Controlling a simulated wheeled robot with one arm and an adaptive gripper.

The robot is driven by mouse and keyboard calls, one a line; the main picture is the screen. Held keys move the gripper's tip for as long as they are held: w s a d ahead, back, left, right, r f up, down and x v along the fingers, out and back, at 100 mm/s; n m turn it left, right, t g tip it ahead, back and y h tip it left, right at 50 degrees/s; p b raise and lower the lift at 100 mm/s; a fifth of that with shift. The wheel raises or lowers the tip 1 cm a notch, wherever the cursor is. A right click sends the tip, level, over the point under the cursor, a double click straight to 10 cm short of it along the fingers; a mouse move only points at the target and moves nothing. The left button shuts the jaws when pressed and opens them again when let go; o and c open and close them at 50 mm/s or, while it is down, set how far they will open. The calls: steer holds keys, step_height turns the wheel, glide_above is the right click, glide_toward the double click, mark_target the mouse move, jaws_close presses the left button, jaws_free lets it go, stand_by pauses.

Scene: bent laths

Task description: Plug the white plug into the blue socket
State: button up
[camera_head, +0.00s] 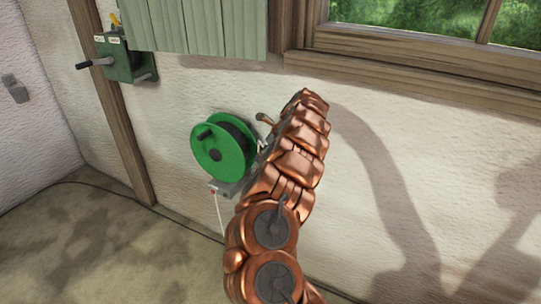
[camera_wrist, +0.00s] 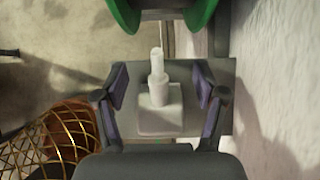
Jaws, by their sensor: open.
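In the wrist view, the white plug (camera_wrist: 157,92) has a square base, a narrower stepped body and a thin end pointing toward the top of the picture. It sits against a grey plate (camera_wrist: 222,110). My gripper (camera_wrist: 160,86) is open, with one finger on each side of the plug and gaps on both sides. In the head view, my copper arm hides the gripper and the plug. I see no blue socket in either view.
A green reel (camera_head: 218,150) is mounted by the wall above a grey bracket (camera_head: 228,189), with a white cord (camera_head: 219,213) hanging down. A green crank box (camera_head: 127,61) is at the upper left. A window (camera_head: 440,30) is at the upper right; the wall below it is bare.

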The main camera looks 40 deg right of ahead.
steer(key=c, duration=1.2)
steer(key=shift+r, duration=0.1)
steer(key=shift+r, duration=1.45)
steer(key=shift+s+r+b, duration=0.15)
steer(key=shift+r+b, duration=0.15)
steer(key=shift+s+a+r+b, duration=0.2)
steer(key=shift+s+a+b, duration=0.3)
steer(key=shift+s, duration=2.1)
steer(key=shift+s+a+r+b, duration=0.25)
steer(key=shift+s+a, duration=0.4)
steer(key=shift+s, duration=1.9)
steer(key=shift+s+a+r+b, duration=0.2)
steer(key=shift+s+a+b, duration=0.3)
steer(key=shift+s, duration=2.1)
steer(key=shift+w+a, duration=0.1)
